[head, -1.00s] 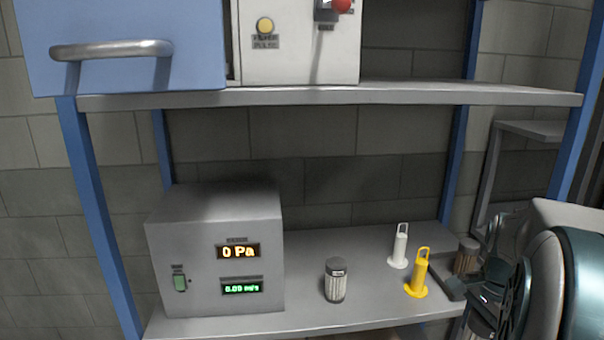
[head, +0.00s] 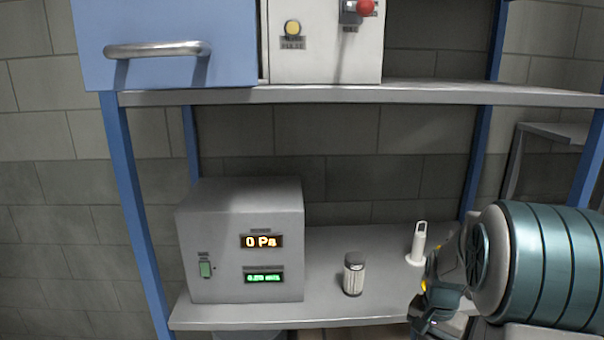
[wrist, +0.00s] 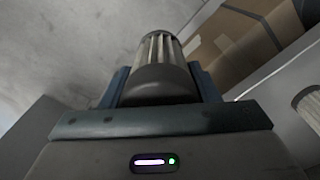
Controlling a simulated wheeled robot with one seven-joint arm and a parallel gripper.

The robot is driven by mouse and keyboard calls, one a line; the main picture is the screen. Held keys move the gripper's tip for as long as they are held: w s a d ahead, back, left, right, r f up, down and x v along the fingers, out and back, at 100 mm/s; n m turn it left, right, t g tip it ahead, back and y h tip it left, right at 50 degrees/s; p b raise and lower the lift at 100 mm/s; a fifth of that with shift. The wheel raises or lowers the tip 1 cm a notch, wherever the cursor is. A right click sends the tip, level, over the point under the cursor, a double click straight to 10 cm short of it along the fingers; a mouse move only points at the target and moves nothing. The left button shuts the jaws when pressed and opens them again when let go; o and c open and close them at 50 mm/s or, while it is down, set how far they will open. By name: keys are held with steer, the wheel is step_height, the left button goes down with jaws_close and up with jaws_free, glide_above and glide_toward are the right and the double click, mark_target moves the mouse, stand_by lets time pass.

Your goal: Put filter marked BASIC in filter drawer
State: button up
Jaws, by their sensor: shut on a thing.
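My gripper (wrist: 165,95) is shut on a ribbed grey filter with a dark end cap (wrist: 160,85), which stands out between the fingers in the wrist view. No marking on it is readable. In the head view my gripper (head: 436,308) is at the right, by the lower shelf's front edge, and the held filter is hidden or too small to tell. Another filter (head: 353,274) with a dark top stands upright on the lower shelf, left of my gripper; its label is unreadable. A blue front with a metal handle (head: 165,60) is at upper left; I cannot tell whether it is the filter drawer.
A grey box with "0 Pa" display (head: 240,250) stands on the lower shelf (head: 320,312). A white handled piece (head: 417,245) stands near my arm. Above are the upper shelf (head: 430,94) and a white panel with yellow button and red knob (head: 325,45). A brown box (wrist: 235,45) shows in the wrist view.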

steer(key=w+a+f+n, duration=0.4)
steer(key=a+f+n, duration=0.4)
steer(key=a+f, duration=0.5)
steer(key=shift+a+n, duration=0.3)
steer(key=shift+a, duration=0.1)
